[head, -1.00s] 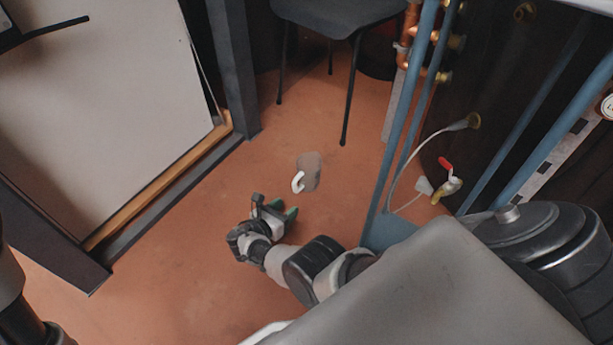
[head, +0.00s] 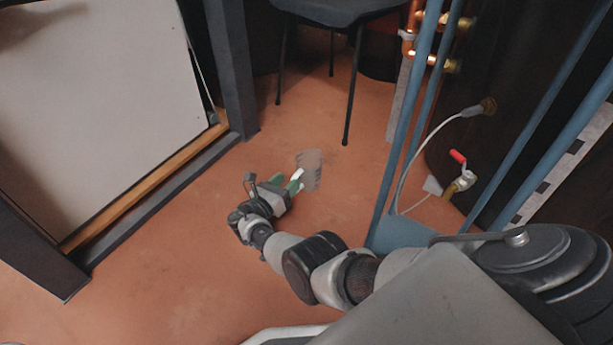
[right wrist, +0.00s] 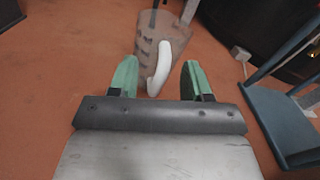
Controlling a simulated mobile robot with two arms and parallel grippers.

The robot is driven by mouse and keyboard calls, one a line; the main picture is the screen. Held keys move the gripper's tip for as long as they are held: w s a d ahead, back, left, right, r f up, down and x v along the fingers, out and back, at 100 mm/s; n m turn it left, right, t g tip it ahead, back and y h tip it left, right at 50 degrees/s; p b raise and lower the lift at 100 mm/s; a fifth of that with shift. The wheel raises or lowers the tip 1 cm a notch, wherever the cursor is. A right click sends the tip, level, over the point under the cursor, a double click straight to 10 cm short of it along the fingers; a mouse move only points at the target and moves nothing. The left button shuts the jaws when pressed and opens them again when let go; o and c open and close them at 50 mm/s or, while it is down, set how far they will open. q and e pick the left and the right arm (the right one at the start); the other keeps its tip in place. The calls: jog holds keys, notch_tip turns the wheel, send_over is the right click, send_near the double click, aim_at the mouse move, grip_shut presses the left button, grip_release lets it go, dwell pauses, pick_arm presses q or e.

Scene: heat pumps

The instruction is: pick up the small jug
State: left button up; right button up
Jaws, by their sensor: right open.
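The small jug (head: 311,170) stands on the orange floor in the head view, see-through and greyish with a white handle. In the right wrist view the jug (right wrist: 181,30) is at the top middle, and its white handle (right wrist: 160,65) reaches down between the green fingertips. My right gripper (head: 284,184) is open at the jug's handle side; in the right wrist view its fingers (right wrist: 156,82) lie on either side of the handle, with gaps to both. Contact is not visible. My left gripper is not in view.
A black chair (head: 345,12) stands behind the jug. A blue metal frame (head: 404,120) rises to the right, near a red-handled valve (head: 458,157). A pale panel (head: 95,105) in a dark frame stands at the left. The floor around the jug is clear.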

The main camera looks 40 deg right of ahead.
aim_at(304, 177)
jog(key=x, duration=0.1)
jog(key=b+x, duration=0.1)
jog(key=x, duration=0.1)
jog(key=shift+s+f, duration=0.1)
jog(key=shift+s, duration=0.15)
jog(key=shift+w+d, duration=0.2)
jog(key=shift+d, duration=0.3)
grip_shut()
